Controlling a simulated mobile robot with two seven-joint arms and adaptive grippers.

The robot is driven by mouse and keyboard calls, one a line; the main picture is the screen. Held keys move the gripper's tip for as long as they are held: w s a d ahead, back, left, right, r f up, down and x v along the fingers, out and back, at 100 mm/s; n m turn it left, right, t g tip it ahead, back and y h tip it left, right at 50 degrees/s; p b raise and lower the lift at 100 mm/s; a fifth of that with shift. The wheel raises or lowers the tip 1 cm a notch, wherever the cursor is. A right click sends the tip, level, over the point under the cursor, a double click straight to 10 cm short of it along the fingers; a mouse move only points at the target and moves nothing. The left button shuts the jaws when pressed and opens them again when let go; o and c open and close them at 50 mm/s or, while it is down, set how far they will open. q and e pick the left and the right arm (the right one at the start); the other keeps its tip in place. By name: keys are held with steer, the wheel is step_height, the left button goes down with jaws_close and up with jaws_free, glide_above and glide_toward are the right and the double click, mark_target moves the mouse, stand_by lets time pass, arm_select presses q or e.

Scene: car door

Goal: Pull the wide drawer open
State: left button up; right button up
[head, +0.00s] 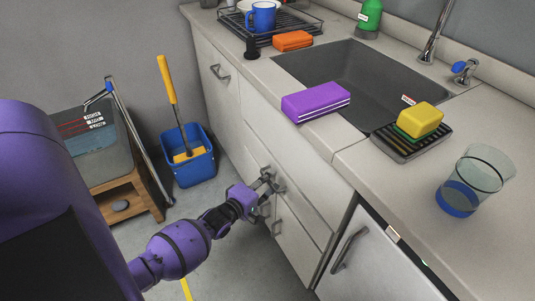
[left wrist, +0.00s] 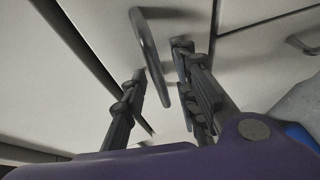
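The white cabinet front below the sink has drawers with grey bar handles. A white drawer front (head: 302,217) lies just right of my left gripper. My left gripper (head: 266,187) is at a bar handle on this front, and its fingers partly hide the handle. In the left wrist view, the grey handle (left wrist: 150,52) runs between the two dark fingers of my left gripper (left wrist: 161,60). The fingers are apart, one on each side of the bar, with gaps showing. I see no drawer standing out from the front. My right gripper is not in view.
Another drawer handle (head: 277,228) is just below the gripper. A dishwasher-like door handle (head: 349,249) is at lower right. A blue bucket (head: 188,162) and a wooden stool (head: 132,196) stand on the floor at left. A purple sponge (head: 316,102) lies on the counter.

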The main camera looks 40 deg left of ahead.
arm_select(q)
jaws_close()
steer(key=shift+s, duration=0.1)
stand_by(0.3)
steer(key=s+a, duration=0.4)
steer(key=s, duration=0.5)
steer(key=s+a, duration=0.4)
steer(key=s, duration=0.6)
steer(key=s+a, duration=0.4)
steer(key=s, duration=0.6)
steer(key=shift+p, duration=0.35)
steer(key=shift+r, duration=0.1)
